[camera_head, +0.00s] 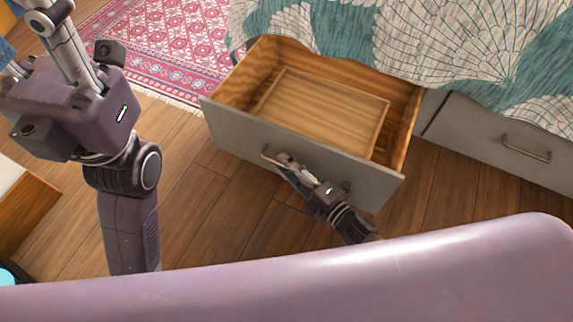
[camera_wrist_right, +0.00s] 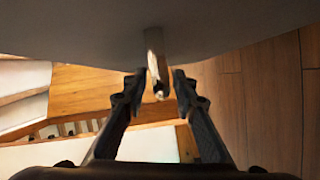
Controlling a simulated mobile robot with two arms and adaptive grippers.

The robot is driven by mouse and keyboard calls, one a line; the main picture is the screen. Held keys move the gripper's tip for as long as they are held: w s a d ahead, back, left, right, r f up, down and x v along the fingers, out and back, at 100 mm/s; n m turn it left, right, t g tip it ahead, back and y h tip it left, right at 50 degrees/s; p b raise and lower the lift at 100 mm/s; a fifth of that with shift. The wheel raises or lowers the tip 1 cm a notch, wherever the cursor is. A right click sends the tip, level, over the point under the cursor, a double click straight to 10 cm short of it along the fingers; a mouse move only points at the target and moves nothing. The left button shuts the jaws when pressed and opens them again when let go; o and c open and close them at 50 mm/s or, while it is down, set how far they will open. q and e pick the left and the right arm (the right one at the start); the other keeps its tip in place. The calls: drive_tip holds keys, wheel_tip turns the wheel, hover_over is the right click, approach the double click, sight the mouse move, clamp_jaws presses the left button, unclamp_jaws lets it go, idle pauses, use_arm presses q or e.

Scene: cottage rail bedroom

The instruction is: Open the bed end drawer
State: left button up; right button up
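The bed end drawer (camera_head: 240,132) has a grey front and a bare wooden inside, and stands pulled well out from under the bed in the head view. Its metal handle (camera_head: 268,153) is partly covered by my right gripper (camera_head: 284,160). In the right wrist view the handle (camera_wrist_right: 156,62) stands between the fingers of my right gripper (camera_wrist_right: 159,84), with narrow gaps showing on both sides, so the fingers are around it and not clamped. My left gripper (camera_head: 48,18) is raised at the upper left, away from the drawer, with its fingertips cut off or unclear.
The bed has a teal and cream patterned cover (camera_head: 480,50) hanging over the drawer's back. A second grey drawer (camera_head: 500,145) at the right is shut. A red patterned rug (camera_head: 160,45) lies at the back left. Wooden floor (camera_head: 215,185) is clear before the drawer.

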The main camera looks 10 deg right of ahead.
drive_tip(key=f+v, duration=0.1)
drive_tip(key=v, duration=1)
drive_tip(key=shift+s+d+r, duration=0.25)
drive_tip(key=shift+s+r, duration=0.15)
drive_tip(key=shift+r, duration=0.05)
